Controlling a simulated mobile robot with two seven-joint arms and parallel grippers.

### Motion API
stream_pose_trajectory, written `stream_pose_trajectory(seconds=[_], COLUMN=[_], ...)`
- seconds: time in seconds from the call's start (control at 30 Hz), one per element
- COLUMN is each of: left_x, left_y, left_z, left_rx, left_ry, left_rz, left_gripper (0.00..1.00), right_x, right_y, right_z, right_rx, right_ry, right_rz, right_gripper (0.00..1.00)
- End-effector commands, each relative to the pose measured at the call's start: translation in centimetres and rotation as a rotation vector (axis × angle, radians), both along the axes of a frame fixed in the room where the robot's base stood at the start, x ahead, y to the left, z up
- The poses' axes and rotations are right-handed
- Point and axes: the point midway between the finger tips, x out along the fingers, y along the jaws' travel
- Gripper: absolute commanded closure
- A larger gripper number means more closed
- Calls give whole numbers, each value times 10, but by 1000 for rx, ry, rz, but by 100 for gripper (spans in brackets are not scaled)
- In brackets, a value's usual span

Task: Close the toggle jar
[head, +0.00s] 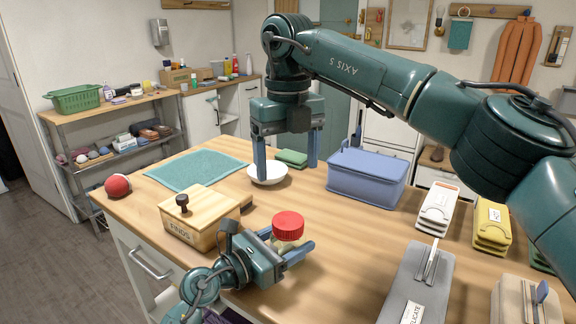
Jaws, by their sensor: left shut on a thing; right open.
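A jar with a ribbed red lid (288,224) stands near the front edge of the wooden table and appears to be the toggle jar. Its pale body (288,243) shows only a little under the lid, and I cannot tell how tightly the lid sits. My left gripper (286,247) is low at the table, shut on the jar's body with a blue finger on either side. My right gripper (286,172) is open and empty, pointing down behind the jar. Its fingers are apart, around or just above a white bowl (267,174).
A teal towel (197,170), a red ball (117,186) and a blue lidded bin (367,178) are farther out. A grey case (418,285) stands right. Table between jar and grey case is clear.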

Motion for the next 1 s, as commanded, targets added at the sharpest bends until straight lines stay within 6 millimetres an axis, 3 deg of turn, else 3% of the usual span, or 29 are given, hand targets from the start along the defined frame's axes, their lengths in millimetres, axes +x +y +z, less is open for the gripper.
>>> stream_pose_trajectory(seconds=[0.1,0.13,0.43,0.77,1.0], left_x=[0,0,0,-4,-33], left_y=[0,0,0,6,41], left_z=[0,0,0,0,-2], left_rx=[1,1,0,1,4], left_ry=[1,1,0,-1,1], left_rz=[0,0,0,1,1], left_gripper=[100,36,12,12,12], right_x=[0,0,0,0,0], right_y=[0,0,0,0,0], right_z=[0,0,0,-1,-3], right_rx=[0,0,0,0,0], right_ry=[0,0,0,0,0], right_rz=[0,0,0,0,0], right_gripper=[21,21,21,21,21])
